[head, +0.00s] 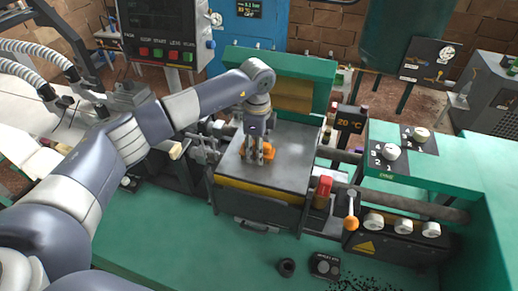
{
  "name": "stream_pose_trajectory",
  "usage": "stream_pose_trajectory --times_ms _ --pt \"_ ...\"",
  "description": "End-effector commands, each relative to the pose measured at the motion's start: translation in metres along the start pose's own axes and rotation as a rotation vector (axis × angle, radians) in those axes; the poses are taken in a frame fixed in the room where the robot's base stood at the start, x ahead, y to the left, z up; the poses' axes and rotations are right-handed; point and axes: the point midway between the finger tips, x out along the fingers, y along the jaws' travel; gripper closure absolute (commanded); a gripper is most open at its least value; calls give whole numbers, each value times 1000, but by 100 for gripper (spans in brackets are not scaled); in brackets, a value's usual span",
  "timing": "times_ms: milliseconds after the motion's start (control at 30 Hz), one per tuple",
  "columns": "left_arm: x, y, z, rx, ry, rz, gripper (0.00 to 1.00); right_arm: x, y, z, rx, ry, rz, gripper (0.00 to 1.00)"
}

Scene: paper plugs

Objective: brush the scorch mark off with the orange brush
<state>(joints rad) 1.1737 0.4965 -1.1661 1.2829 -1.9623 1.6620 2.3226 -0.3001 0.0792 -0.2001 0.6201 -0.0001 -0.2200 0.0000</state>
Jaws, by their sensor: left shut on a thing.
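My left gripper (257,158) reaches in from the left and points down over the grey metal plate (295,150) of the machine. It is shut on the orange brush (268,150), which shows beside and between its fingers at the plate. I cannot tell whether the bristles touch the surface. I cannot make out a scorch mark on the bare part of the plate; the gripper and brush hide some of it. My right gripper is not in view.
A green raised cover (290,65) stands behind the plate. An orange-knobbed lever (351,222) and a red block (322,187) are at its right. A dark ring (286,267) and black crumbs (375,284) lie on the green bench front. A control panel (160,30) hangs at upper left.

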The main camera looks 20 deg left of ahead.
Motion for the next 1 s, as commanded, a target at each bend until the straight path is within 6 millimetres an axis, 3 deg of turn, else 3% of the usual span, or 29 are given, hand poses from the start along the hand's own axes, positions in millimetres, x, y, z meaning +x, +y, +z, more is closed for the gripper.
stream_pose_trajectory --times_ms 700,1000 --pt "-60 -1 0 -1 0 -3 82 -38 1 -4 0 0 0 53" --pt "-61 0 0 -1 0 -1 82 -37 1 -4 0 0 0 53"
